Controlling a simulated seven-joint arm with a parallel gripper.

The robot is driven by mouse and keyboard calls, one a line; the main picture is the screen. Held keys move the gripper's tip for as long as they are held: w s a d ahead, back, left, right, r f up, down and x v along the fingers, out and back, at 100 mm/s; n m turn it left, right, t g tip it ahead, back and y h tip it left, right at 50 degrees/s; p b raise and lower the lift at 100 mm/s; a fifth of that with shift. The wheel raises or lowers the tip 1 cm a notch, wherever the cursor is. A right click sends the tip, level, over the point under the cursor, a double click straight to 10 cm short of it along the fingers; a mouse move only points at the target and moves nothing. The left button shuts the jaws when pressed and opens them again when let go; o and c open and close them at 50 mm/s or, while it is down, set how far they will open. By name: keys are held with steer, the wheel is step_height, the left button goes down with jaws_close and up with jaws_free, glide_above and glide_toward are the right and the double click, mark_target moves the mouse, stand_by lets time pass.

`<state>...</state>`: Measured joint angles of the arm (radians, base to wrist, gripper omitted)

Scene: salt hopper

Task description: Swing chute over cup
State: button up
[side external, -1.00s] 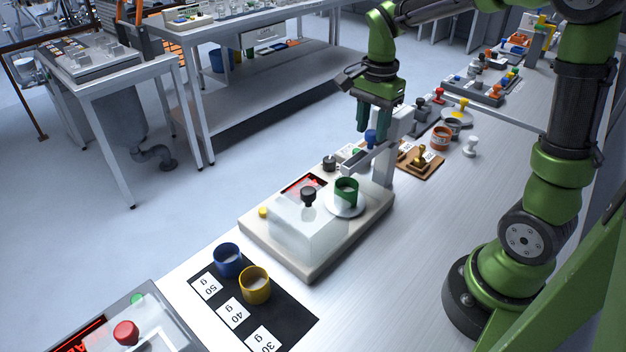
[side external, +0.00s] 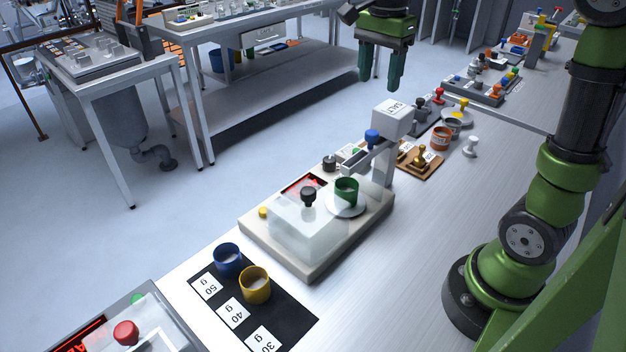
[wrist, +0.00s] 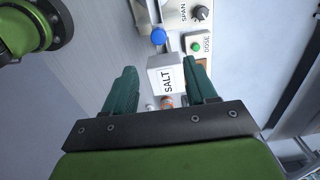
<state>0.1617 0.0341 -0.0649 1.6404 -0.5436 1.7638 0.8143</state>
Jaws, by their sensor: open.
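The white salt hopper (side external: 392,118) stands on a post behind the scale, with "SALT" on its top. Its grey chute (side external: 366,161) slopes down toward the green cup (side external: 346,191), and a blue knob (side external: 372,136) sits at the chute's upper part. The chute's lower end shows close to the cup's rim; I cannot tell if it is exactly over it. The cup stands upright on the round scale pan (side external: 345,207). My gripper (side external: 380,86) is open and empty, high above and behind the hopper. In the wrist view the hopper (wrist: 166,76) and blue knob (wrist: 159,36) show beyond the fingers.
A clear cover (side external: 308,226) with a black knob (side external: 308,195) sits on the scale's near side. A blue cup (side external: 227,260) and a yellow cup (side external: 255,285) stand on a black mat (side external: 283,318). A stamp tray (side external: 419,160) lies right of the hopper.

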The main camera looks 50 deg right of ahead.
step_height(320, 180, up, 6)
steer(key=shift+f, duration=0.2)
steer(key=s+a+f+n+t+y, duration=0.2)
steer(key=s+a+f+n+t, duration=0.5)
steer(key=s+a+f+n, duration=0.3)
steer(key=a+n, duration=0.1)
steer(key=n, duration=0.3)
steer(key=shift+s, duration=0.25)
